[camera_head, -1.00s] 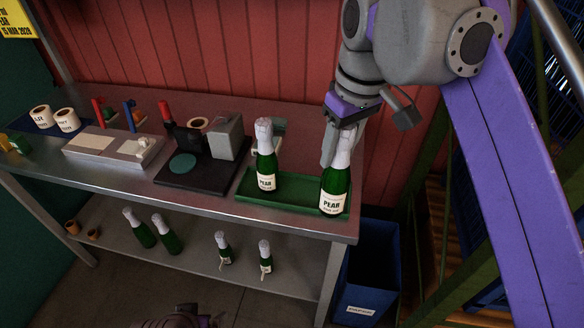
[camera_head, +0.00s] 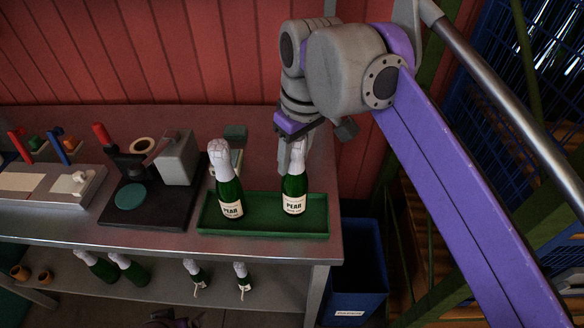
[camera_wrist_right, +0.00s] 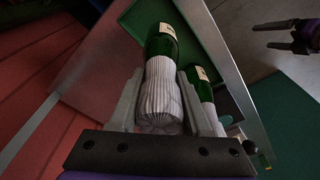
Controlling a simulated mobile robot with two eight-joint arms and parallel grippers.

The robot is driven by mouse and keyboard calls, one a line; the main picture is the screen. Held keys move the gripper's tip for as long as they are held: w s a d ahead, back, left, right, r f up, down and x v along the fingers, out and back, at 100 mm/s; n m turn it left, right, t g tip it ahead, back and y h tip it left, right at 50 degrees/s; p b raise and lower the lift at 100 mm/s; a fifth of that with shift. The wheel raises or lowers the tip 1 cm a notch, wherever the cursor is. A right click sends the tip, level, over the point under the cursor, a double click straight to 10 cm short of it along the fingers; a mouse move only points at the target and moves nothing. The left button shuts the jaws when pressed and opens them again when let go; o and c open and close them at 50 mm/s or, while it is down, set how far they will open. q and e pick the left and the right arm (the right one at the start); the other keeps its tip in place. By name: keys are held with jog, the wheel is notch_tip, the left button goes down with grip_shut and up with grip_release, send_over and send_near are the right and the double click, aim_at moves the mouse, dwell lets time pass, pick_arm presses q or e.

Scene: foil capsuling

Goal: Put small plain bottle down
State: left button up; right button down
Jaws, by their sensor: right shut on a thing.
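My right gripper (camera_head: 292,150) is shut on the white foil-covered neck of a small green bottle (camera_head: 293,187) with a PEAR label. The bottle is upright over the right half of the green tray (camera_head: 265,232); I cannot tell whether its base touches the tray. In the right wrist view its pleated foil (camera_wrist_right: 158,95) sits between the fingers. Another foil-topped PEAR bottle (camera_head: 229,192) stands in the tray's left part, apart from the held one. My left gripper (camera_wrist_right: 268,36) shows in the right wrist view, its fingers apart and empty.
A black stand with a green disc (camera_head: 130,197) is left of the tray. Several bottles (camera_head: 242,280) are on the lower shelf. A blue bin (camera_head: 356,270) stands beyond the bench's right end. The tray has bare room between and beside the bottles.

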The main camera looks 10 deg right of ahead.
aim_at(301, 139)
jog(key=shift+f, duration=1.35)
jog(key=shift+c, duration=1.8)
grip_release()
jog(key=shift+f, duration=0.1)
jog(key=r, duration=0.4)
jog(key=s+r+p, duration=0.1)
jog(key=r, duration=0.3)
jog(key=d+r+p, duration=0.1)
jog(key=r, duration=0.3)
jog(key=shift+s+r, duration=0.1)
jog(key=shift+s, duration=0.2)
